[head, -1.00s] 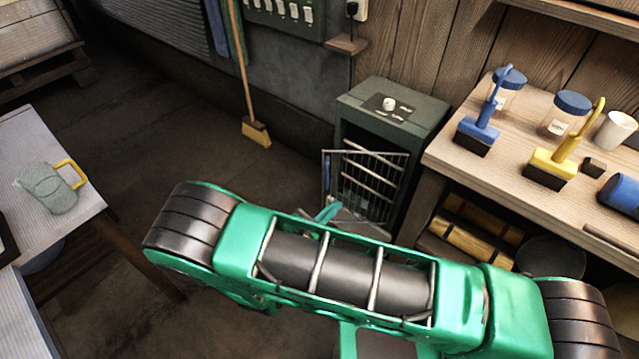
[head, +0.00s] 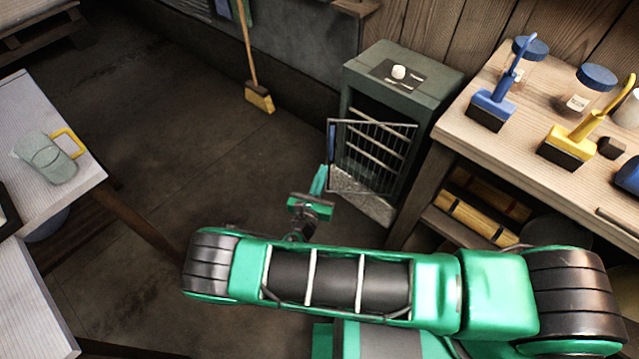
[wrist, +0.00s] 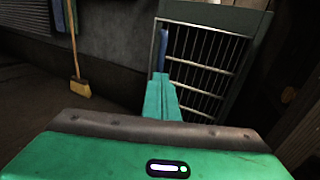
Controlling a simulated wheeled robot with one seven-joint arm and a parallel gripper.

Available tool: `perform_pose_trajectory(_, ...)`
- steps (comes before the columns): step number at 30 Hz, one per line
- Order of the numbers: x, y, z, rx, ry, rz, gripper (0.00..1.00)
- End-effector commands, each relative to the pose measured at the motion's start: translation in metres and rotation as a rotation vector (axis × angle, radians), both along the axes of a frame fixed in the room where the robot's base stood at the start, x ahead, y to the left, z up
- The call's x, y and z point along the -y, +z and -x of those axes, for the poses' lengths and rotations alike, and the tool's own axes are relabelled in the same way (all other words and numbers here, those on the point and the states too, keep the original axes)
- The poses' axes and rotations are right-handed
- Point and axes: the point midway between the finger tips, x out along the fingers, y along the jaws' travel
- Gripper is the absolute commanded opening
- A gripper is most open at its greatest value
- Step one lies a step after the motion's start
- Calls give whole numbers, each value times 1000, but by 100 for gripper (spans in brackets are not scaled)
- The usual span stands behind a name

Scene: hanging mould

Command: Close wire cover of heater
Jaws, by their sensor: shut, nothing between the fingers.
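The heater (head: 402,72) is a grey-green cabinet with a white knob on top. Its wire cover (head: 375,150) is a grid of thin bars with a blue strip (head: 331,150) along its left edge. The cover stands ajar, its left edge jutting past the cabinet's left side. My green gripper (head: 321,178) is shut and empty, close to the lower left edge of the cover. In the wrist view my gripper's fingers (wrist: 161,82) point at the lower end of the blue strip (wrist: 160,50); I cannot tell whether they touch. The wire cover (wrist: 205,65) fills the upper right there.
A wooden bench (head: 465,130) with brushes and jars stands close to the heater's right. A table (head: 85,190) with a green jug (head: 45,158) is at left. A broom (head: 259,98) leans on the back wall.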

Motion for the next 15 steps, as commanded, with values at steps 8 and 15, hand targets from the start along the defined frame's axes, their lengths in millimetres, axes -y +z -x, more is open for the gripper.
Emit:
perform_pose_trajectory(8,11,0,-46,0,-2,-1,0)
perform_pose_trajectory(15,15,-1,-63,-1,-1,-1,0)
